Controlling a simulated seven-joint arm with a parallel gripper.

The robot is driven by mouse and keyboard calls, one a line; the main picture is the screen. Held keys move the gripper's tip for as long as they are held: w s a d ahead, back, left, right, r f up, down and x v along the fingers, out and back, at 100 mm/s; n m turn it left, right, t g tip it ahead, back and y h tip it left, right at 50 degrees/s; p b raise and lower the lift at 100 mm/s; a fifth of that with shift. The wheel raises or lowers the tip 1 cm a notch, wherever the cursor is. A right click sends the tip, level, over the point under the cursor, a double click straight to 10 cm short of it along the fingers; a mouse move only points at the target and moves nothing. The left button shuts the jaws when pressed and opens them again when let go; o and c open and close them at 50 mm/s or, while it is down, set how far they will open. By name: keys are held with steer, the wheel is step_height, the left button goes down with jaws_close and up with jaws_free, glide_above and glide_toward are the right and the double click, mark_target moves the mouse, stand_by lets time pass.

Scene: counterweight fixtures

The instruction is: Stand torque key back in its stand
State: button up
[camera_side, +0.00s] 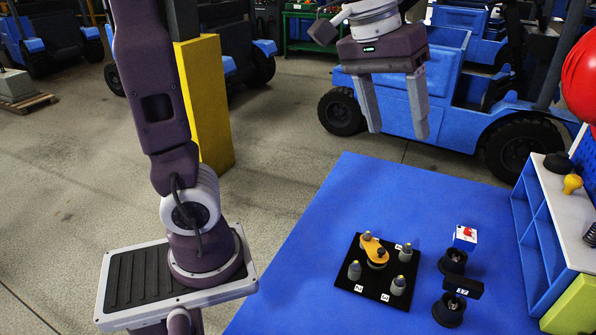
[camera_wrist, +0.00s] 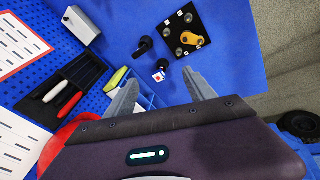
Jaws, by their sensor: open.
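My gripper (camera_side: 398,134) is open and empty, high above the far side of the blue table, its fingers pointing down and apart. A dark key-like piece with a marked block head (camera_side: 463,286) is on or above a round black base (camera_side: 449,312) at the near right; it also shows in the wrist view (camera_wrist: 144,46). Behind it, a white cube with a red mark (camera_side: 465,237) is at another round black base (camera_side: 453,262); the cube also shows in the wrist view (camera_wrist: 158,77). I cannot tell which is the torque key or its stand.
A black plate (camera_side: 346,277) with several grey pegs and a yellow knobbed arm (camera_side: 376,249) lies left of the bases. A blue shelf unit (camera_side: 535,240) and a red rounded object (camera_side: 582,82) border the right. The table's far left (camera_side: 365,185) is clear.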

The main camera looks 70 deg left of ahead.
steer(key=s+f+m+t, duration=0.1)
steer(key=s+f+m, duration=0.1)
steer(key=s, duration=0.6)
steer(key=s+f+m+t+y, duration=0.1)
steer(key=s+f+m, duration=0.1)
steer(key=s+f, duration=0.2)
steer(key=s, duration=0.3)
steer(key=shift+s+m+y, duration=0.3)
steer(key=shift+s, duration=0.1)
steer(key=shift+d+f, duration=0.1)
